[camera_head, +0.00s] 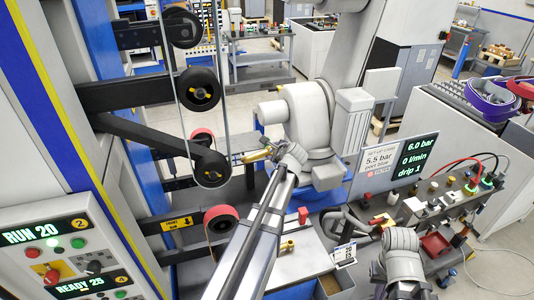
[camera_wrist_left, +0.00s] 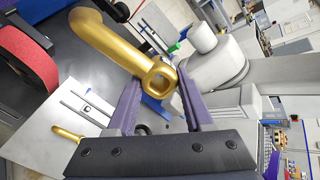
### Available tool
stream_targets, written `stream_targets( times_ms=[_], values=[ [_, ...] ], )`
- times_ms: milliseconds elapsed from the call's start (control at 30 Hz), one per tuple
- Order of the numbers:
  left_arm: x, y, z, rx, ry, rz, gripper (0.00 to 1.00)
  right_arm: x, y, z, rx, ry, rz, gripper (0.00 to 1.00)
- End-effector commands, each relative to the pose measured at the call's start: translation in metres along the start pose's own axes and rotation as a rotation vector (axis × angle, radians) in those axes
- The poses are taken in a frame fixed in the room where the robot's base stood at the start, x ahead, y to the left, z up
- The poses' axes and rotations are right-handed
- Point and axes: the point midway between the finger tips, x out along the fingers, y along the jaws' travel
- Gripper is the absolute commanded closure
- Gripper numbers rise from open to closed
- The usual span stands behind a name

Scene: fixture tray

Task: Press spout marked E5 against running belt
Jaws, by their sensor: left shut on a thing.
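My left gripper (camera_head: 275,153) is shut on a gold-coloured curved spout (camera_head: 257,156). In the left wrist view the spout (camera_wrist_left: 105,45) sits between the purple fingers (camera_wrist_left: 158,95), its ring-shaped end towards the camera and its bent end towards the upper left. No E5 mark can be read on it. The belt (camera_head: 224,95) runs around black rollers (camera_head: 200,90) on the machine at the left. The spout's left end is close to the belt's right side; I see no clear contact. My right gripper's jaws are not visible.
A red wheel (camera_head: 221,218) sits below the rollers. Another gold piece (camera_wrist_left: 68,131) lies on a pale plate (camera_wrist_left: 35,140). A control panel (camera_head: 72,250) reads RUN 20 and READY. A screen (camera_head: 415,160) and a bench with hoses (camera_head: 460,190) stand at the right.

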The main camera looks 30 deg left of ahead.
Motion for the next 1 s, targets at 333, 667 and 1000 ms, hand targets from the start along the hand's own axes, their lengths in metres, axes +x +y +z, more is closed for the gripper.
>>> stream_targets(
  times_ms=[333, 667, 1000],
  values=[
    [0.0, 0.007, 0.01, 0.0, -0.001, 0.0, 1.0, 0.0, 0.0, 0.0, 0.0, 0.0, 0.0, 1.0],
    [0.0, 0.016, 0.022, 0.0, -0.001, -0.001, 1.0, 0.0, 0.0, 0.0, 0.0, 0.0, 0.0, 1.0],
    [0.0, 0.018, 0.024, 0.001, -0.001, -0.001, 1.0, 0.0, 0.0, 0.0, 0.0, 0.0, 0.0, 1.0]
  ],
)
